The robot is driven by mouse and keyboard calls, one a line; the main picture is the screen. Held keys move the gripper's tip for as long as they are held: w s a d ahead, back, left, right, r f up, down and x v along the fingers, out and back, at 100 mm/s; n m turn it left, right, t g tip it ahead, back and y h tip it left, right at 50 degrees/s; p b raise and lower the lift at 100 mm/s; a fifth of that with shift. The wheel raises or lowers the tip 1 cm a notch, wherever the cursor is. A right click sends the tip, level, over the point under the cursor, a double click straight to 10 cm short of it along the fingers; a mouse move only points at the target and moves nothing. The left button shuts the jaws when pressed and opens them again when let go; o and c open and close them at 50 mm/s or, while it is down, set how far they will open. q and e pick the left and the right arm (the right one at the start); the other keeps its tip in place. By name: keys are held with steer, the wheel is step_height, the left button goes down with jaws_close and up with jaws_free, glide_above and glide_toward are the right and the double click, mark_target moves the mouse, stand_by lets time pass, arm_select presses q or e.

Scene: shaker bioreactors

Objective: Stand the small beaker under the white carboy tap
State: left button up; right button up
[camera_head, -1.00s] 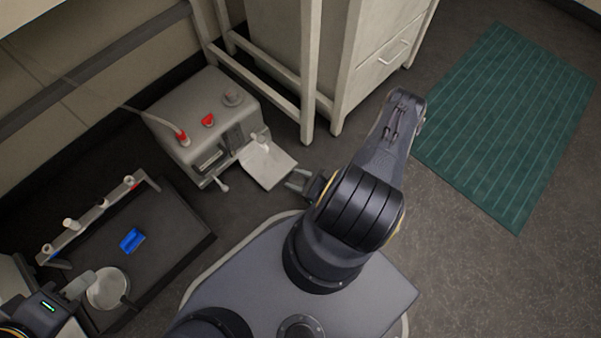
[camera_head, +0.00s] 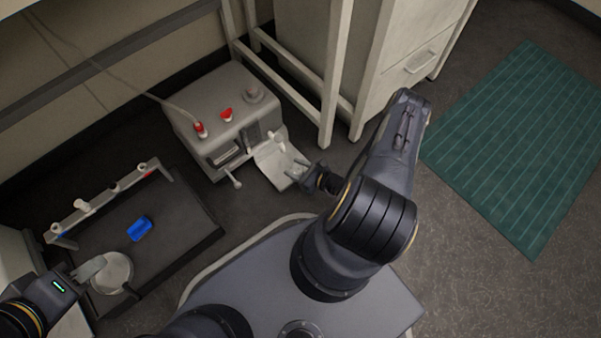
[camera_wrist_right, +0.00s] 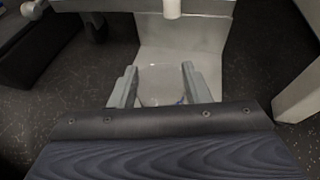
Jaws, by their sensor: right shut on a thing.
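The white carboy (camera_head: 225,112) is a boxy container on the floor with red fittings on top. Its tap (camera_head: 276,141) sticks out at the front over a pale plate (camera_head: 270,158). My right gripper (camera_head: 300,174) is shut on the small clear beaker (camera_wrist_right: 162,84) at the outer part of the plate. In the right wrist view the beaker sits between the two fingers (camera_wrist_right: 164,92), and the white tap spout (camera_wrist_right: 172,8) is ahead of it. Whether the beaker touches the plate (camera_wrist_right: 185,48) is unclear. My left gripper (camera_head: 92,268) is beside a round pale vessel at bottom left.
A dark tray (camera_head: 185,225) on the left holds a blue item (camera_head: 140,229), the round vessel (camera_head: 113,272) and a rail with white fittings (camera_head: 100,200). A bench frame leg (camera_head: 336,80) stands right of the carboy. A green mat (camera_head: 515,145) lies at right.

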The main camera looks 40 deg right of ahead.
steer(key=b, duration=0.2)
glide_above(285, 165)
steer(key=shift+w+a+f+p, duration=0.1)
steer(key=shift+f+p, duration=0.2)
steer(key=shift+f, duration=0.2)
stand_by(0.4)
steer(key=o, duration=1.1)
steer(key=p+v, duration=0.3)
steer(key=v, duration=0.4)
steer(key=shift+s+r, duration=0.1)
steer(key=shift+s, duration=0.3)
